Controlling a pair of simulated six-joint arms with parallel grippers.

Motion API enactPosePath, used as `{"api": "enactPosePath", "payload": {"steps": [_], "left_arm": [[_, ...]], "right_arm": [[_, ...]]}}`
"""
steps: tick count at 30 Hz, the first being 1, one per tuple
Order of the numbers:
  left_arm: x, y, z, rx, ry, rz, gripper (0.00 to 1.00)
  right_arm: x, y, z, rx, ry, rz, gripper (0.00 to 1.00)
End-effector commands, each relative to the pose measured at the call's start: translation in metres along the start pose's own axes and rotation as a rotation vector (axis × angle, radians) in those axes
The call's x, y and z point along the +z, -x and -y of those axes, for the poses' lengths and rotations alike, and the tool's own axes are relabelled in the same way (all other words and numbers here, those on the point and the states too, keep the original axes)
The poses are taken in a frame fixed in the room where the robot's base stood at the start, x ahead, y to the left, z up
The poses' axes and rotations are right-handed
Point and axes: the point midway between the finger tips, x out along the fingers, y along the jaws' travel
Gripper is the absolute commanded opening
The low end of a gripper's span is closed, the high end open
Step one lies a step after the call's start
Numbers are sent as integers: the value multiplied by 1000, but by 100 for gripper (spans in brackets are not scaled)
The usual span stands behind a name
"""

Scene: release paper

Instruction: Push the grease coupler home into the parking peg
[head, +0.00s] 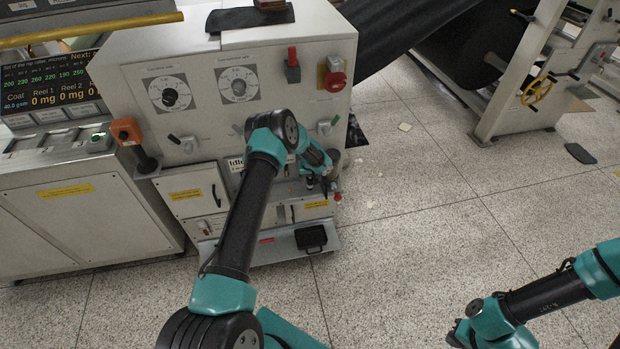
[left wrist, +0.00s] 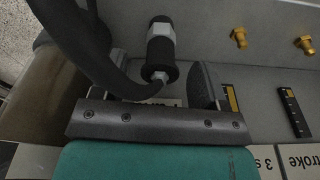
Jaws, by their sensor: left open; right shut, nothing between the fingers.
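My left gripper (head: 320,184) is at the lower right front of the grey machine cabinet, and its fingers are small in the head view. In the left wrist view, a black and silver coupler (left wrist: 161,48) stands just beyond the gripper's mount, beside one dark finger (left wrist: 203,84). The jaws are open, and the other finger is hard to make out. A thick black hose (left wrist: 90,55) curves in on the left and bends toward the coupler's near end. I cannot pick out the parking peg or tell how the coupler sits on it. My right gripper (head: 460,334) is shut and empty, low at right.
Two brass fittings (left wrist: 238,38) stick out of the grey panel right of the coupler. A brown cylinder (left wrist: 35,105) is close on the left. The cabinet (head: 205,90) has dials, switches and a low shelf (head: 270,250). The speckled floor (head: 400,240) between the arms is mostly clear.

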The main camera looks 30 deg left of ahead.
Motion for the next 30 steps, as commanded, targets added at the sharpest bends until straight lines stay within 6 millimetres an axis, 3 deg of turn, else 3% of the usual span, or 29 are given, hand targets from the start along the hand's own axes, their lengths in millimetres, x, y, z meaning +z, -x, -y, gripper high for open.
{"api": "enactPosePath", "payload": {"steps": [8,24,30], "left_arm": [[-1,35,0,0,-1,-2,67],[-1,137,0,2,0,-3,67],[0,164,0,1,0,-2,67]], "right_arm": [[0,0,0,0,0,0,0],[0,0,0,0,0,0,0],[0,0,0,0,0,0,0]]}}
